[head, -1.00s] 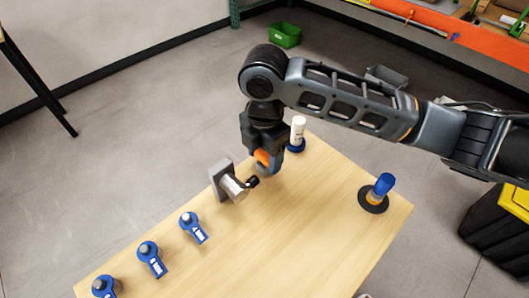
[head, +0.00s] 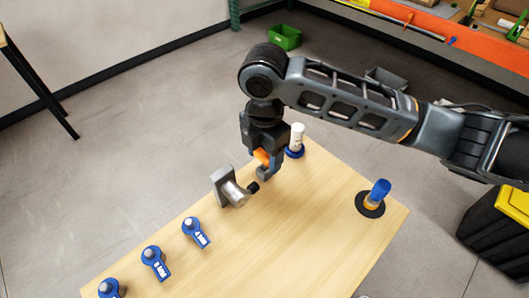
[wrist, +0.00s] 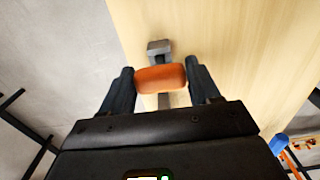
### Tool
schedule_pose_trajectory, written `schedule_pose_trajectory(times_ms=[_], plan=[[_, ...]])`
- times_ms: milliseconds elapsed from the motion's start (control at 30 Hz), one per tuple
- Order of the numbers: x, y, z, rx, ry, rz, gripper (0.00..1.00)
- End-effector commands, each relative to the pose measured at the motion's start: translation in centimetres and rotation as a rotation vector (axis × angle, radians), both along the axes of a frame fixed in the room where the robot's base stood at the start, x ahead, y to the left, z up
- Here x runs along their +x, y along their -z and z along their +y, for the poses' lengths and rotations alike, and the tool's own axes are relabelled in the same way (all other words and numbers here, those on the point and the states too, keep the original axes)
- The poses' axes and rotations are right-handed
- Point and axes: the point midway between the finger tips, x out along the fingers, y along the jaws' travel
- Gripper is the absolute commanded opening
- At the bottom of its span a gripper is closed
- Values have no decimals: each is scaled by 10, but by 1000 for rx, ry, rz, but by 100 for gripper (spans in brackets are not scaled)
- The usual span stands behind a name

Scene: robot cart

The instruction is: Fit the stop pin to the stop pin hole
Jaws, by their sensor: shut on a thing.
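My gripper (head: 263,168) points down over the far left part of the table, beside a grey metal fixture (head: 233,190). It is shut on an orange block-like piece, seemingly the head of the stop pin (wrist: 160,78), between the two dark fingers in the wrist view. The pin's lower end cannot be made out. The fixture has a square plate, a round silver barrel and a black knob (head: 254,187) facing the gripper. A grey block, seemingly part of the fixture, shows beyond the orange piece in the wrist view (wrist: 158,46). I cannot make out the stop pin hole.
Several blue labelled holders (head: 155,262) line the table's left edge. A white cylinder on a blue base (head: 296,140) stands close behind my gripper. A blue-topped orange piece (head: 377,192) stands on a black disc at right. The wooden table (head: 290,230) is clear in the middle.

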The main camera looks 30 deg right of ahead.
Motion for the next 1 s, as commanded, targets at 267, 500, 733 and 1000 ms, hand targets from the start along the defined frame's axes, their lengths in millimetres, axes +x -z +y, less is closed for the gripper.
schedule_pose_trajectory(times_ms=[267, 500, 733, 1000], plan=[[0, -6, 0, 0, 0, 0, 25], [0, -6, 0, 0, 0, 0, 25], [0, -16, 0, 0, 0, -1, 25], [0, -32, 0, 0, 0, 0, 25]])
